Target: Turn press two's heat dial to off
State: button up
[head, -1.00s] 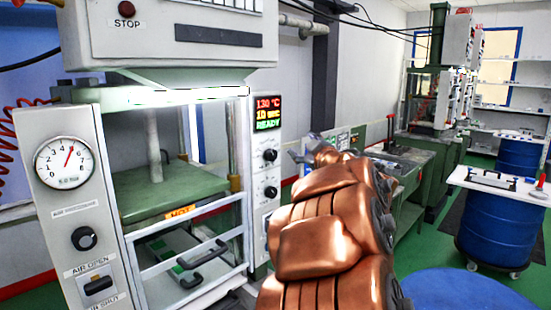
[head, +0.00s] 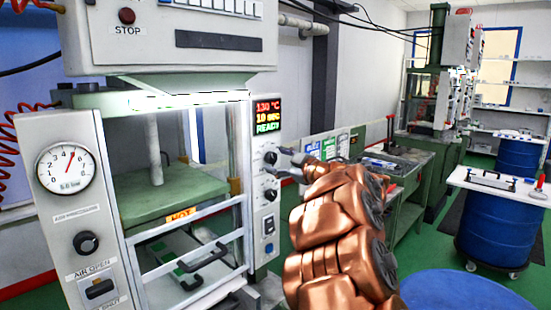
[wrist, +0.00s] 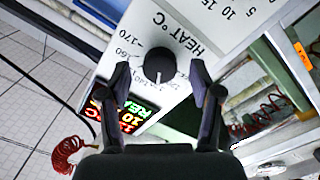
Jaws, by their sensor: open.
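The heat dial (wrist: 160,62) is a round black knob under the label HEAT °C in the wrist view. A small pale mark shows on its lower side; the numbers there are partly hidden. In the head view it is the upper knob (head: 270,157) on the press's right panel, below a display (head: 267,114) reading 130 °C, 10 sec, READY. My gripper (wrist: 160,72) is open, with one finger on either side of the knob in the wrist view. I cannot tell whether they touch it. In the head view my gripper (head: 284,163) is right at the panel.
A second knob (head: 270,194) and a switch (head: 269,226) sit below on the same panel. The press's guard frame (head: 190,262) and HOT-labelled platen (head: 165,190) are to the left. A blue drum (head: 497,228) stands at right. A red coiled hose (wrist: 66,150) hangs nearby.

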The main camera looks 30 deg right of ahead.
jog(key=shift+w+a, duration=0.15)
jog(key=shift+w, duration=0.7)
jog(key=c, duration=1.1)
jog(key=shift+c, duration=0.2)
jog(key=shift+f+n, duration=0.1)
jog(key=shift+n, duration=0.2)
jog(key=n+b, duration=0.5)
jog(key=shift+f+n, duration=0.1)
jog(key=shift+n, duration=0.2)
jog(key=n+b, duration=0.3)
jog(key=shift+r+n+b, duration=0.2)
jog(key=shift+n+b, duration=0.75)
jog(key=shift+n, duration=0.45)
